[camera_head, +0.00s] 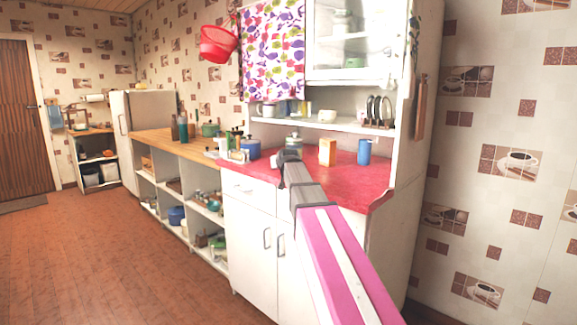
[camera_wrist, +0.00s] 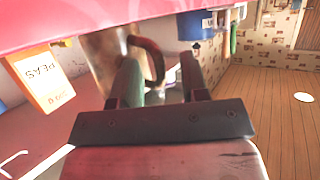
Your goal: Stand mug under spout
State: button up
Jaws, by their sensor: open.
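In the wrist view a brownish, shiny mug (camera_wrist: 103,52) with a dark curved handle (camera_wrist: 155,62) is just ahead of my gripper (camera_wrist: 160,75). The fingers are apart, and the handle shows in the space between them. I cannot tell whether a finger touches it. In the head view my gripper (camera_head: 288,157) is above the red counter (camera_head: 345,182), and I cannot make out the mug there. A pale and greenish vessel (camera_head: 294,142) stands behind my gripper. I cannot clearly identify a spout in either view.
A small orange-and-white box (camera_head: 326,152), lettered PEAS in the wrist view (camera_wrist: 42,78), stands close to the mug. A blue cup (camera_head: 364,152) is at the right. A blue pot (camera_head: 250,149) and small items are at the left. A shelf (camera_head: 330,124) overhangs the back.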

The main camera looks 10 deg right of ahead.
grip_shut()
jog(key=shift+r, duration=0.1)
jog(key=shift+w+r, duration=0.1)
jog(key=shift+r, duration=0.35)
jog(key=r, duration=0.3)
jog(key=shift+s+a+r, duration=0.25)
jog(key=shift+a+r, duration=0.05)
jog(key=shift+a, duration=0.1)
jog(key=s+a+r, duration=0.5)
jog(key=a+r, duration=0.1)
jog(key=a, duration=0.3)
jog(key=s+d+f, duration=0.2)
jog(key=d+f, duration=0.5)
jog(key=d, duration=0.2)
jog(key=shift+s+f, duration=0.25)
jog(key=shift+f, duration=0.15)
jog(key=shift+d, duration=0.1)
